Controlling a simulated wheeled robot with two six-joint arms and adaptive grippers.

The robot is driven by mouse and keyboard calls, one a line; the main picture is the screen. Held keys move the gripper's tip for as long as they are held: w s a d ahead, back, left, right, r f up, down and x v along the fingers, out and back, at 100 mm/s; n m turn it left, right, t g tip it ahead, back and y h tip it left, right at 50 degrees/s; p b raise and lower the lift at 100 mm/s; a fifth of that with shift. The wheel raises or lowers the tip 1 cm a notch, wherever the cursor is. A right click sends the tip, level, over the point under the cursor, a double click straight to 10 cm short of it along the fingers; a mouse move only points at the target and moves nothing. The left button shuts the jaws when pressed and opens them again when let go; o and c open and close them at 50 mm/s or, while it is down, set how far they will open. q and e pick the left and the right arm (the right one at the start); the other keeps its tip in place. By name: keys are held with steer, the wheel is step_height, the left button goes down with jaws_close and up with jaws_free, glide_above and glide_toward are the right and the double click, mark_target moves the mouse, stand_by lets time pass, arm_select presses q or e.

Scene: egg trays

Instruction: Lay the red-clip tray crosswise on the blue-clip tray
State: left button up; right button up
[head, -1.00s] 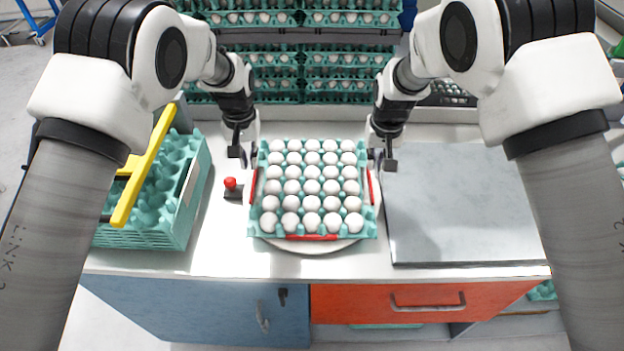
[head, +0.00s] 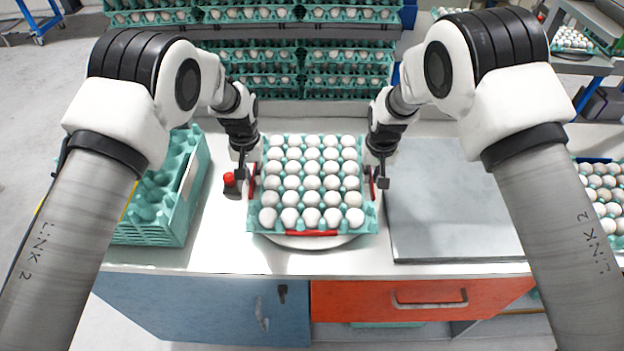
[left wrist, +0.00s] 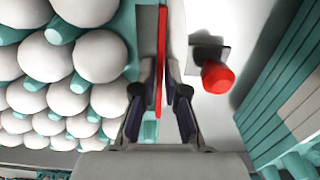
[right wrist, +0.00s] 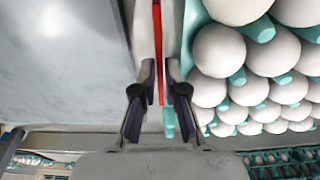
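The egg tray with red clips (head: 254,222) is teal, full of white eggs and sits on a round white plate (head: 345,241) on the table. Its left clip (left wrist: 161,50) and right clip (right wrist: 157,45) are thin red strips. My left gripper (head: 246,178) is at the tray's left side, its fingers on either side of the left clip, slightly apart. My right gripper (head: 376,176) is at the right side, its fingers astride the right clip with a narrow gap. An egg tray with a bit of blue at its far edge (head: 592,160) is partly visible at far right.
A stack of empty teal trays (head: 150,234) stands left on the table. A red button (head: 229,179) is beside my left gripper. A flat grey plate (head: 450,225) lies to the right. Shelves of egg trays (head: 345,80) stand behind.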

arm_select(q)
steer(key=shift+f, duration=0.35)
arm_select(e)
steer(key=shift+f, duration=0.4)
arm_select(q)
steer(key=shift+s, duration=0.15)
arm_select(e)
steer(key=shift+s+r, duration=0.1)
arm_select(q)
jaws_close()
arm_select(e)
jaws_close()
arm_select(q)
steer(key=shift+r, duration=0.25)
arm_select(e)
steer(key=shift+r, duration=0.2)
